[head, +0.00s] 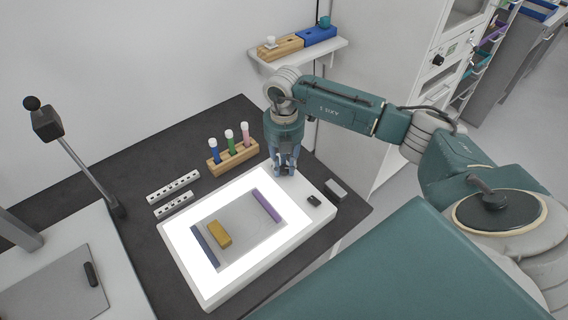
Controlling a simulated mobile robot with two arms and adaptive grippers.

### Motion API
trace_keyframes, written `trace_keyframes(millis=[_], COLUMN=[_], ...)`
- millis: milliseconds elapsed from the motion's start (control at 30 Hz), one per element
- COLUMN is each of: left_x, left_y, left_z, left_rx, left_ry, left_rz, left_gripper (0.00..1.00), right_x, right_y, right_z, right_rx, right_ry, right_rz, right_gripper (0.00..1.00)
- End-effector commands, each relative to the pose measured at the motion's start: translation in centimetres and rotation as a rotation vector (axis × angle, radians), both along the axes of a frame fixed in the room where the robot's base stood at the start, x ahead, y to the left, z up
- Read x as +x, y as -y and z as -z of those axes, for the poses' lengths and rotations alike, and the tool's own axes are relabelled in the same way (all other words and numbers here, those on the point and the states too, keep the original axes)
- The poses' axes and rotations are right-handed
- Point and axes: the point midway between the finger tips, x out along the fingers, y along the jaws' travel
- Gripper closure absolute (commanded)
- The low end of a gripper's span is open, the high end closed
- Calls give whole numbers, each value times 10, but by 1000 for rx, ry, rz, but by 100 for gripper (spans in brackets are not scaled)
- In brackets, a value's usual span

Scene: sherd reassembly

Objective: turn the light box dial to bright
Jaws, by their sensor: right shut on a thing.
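The light box (208,299) lies on the dark bench mat, its panel glowing bright white. My right gripper (284,168) points down at the box's far right corner, shut on the small dial there. The fingers hide the dial, so its pointer and setting cannot be read. A small black part (313,201) sits on the right rim of the box, apart from the gripper. My left gripper is not in view.
On the panel lie a grey sheet with a yellow block (219,234), a purple strip (267,206) and a blue strip (205,246). A wooden rack (234,158) with three coloured tubes stands behind, left of my gripper. A grey block (336,190) lies right of the box.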

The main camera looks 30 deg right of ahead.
Motion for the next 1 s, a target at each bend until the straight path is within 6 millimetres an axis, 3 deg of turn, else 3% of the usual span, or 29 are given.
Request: trace_keyframes(millis=[600, 1000], left_x=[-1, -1], left_y=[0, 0], left_z=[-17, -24], left_rx=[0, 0], left_ry=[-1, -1], left_rz=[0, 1], left_gripper=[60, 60], right_x=[1, 2], right_y=[1, 1], right_z=[-3, -2], right_rx=[0, 0], right_ry=[4, 5], right_rz=[571, 798], right_gripper=[100, 100])
